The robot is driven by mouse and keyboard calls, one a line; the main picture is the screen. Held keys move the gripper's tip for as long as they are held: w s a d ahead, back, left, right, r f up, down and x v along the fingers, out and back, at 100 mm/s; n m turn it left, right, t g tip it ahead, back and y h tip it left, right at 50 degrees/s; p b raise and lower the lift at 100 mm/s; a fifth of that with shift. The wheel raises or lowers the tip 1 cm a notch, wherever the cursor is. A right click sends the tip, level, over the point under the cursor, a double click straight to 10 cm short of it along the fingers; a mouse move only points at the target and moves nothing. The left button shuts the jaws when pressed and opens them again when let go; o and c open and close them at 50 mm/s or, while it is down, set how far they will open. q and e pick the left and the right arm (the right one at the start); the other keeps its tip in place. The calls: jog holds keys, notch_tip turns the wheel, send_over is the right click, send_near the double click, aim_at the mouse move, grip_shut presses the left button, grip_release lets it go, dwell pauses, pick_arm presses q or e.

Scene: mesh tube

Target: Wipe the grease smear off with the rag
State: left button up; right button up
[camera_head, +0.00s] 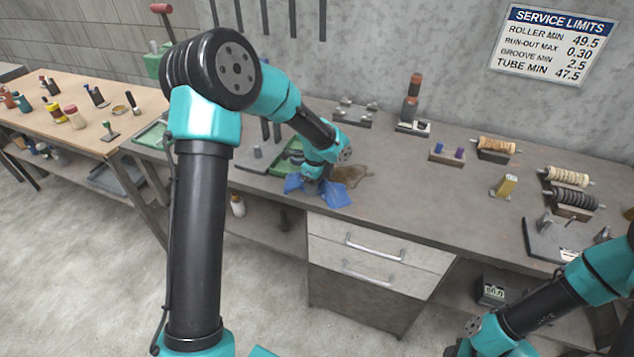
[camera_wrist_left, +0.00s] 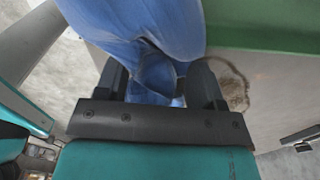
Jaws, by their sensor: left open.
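The blue rag (camera_head: 331,193) lies bunched near the front edge of the grey workbench, left of its middle. The brown grease smear (camera_head: 351,175) is on the bench top just right of the rag, partly hidden behind my left arm. It also shows in the left wrist view (camera_wrist_left: 234,84), beside the right finger. My left gripper (camera_head: 311,178) is down at the rag, its jaws open. In the left wrist view the rag (camera_wrist_left: 150,40) rises between and beyond the fingers. My right arm is at the lower right; its gripper is not visible.
A green tray (camera_head: 287,157) sits just behind the rag. A drawer unit (camera_head: 370,262) is under the bench.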

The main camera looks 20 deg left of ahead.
pick_arm(q)
grip_shut()
dwell(0.8)
jog(key=shift+r, duration=0.15)
jog(key=shift+r, duration=0.15)
